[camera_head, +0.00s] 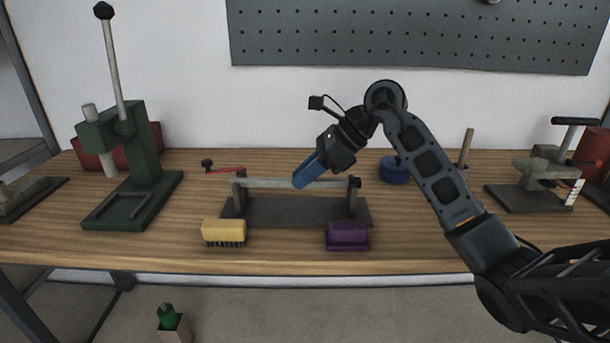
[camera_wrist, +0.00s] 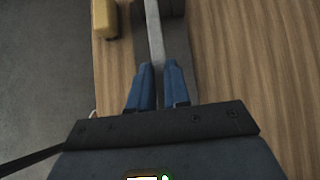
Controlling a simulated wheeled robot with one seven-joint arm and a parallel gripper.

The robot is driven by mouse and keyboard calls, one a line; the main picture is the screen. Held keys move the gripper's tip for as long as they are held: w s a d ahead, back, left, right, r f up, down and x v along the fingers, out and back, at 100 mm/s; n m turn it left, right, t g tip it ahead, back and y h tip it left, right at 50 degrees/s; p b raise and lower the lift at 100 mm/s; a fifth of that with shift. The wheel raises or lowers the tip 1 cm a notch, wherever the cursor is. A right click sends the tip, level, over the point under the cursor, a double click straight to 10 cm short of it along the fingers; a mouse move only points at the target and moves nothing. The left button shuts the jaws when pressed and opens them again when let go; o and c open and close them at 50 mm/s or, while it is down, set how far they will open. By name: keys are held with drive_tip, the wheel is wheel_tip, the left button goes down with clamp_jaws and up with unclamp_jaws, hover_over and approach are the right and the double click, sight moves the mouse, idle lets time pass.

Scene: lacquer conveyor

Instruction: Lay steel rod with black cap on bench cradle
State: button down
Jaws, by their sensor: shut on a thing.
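The steel rod (camera_head: 270,183) lies level, left to right, across the bench cradle, with a dark cap (camera_head: 355,182) at its right end. The cradle has a dark flat base (camera_head: 290,211) and an upright near each end. The rod's ends are at the tops of the uprights; I cannot tell whether it bears fully on them. My gripper (camera_head: 299,183), with blue fingers, comes down from the upper right and is shut on the rod near its middle. In the wrist view the rod (camera_wrist: 154,30) runs up from between the fingertips (camera_wrist: 158,68).
A yellow brush (camera_head: 224,231) and a purple brush (camera_head: 348,235) stand in front of the cradle. A red bar with a black knob (camera_head: 225,169) lies behind it. A green press (camera_head: 135,165) stands left. A blue round thing (camera_head: 394,170) and a grey clamp (camera_head: 540,170) are right.

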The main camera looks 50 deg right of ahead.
idle(0.4)
drive_tip(key=c, duration=1)
unclamp_jaws()
drive_tip(key=b+v, duration=0.1)
drive_tip(key=v, duration=0.7)
drive_tip(key=shift+f, duration=0.1)
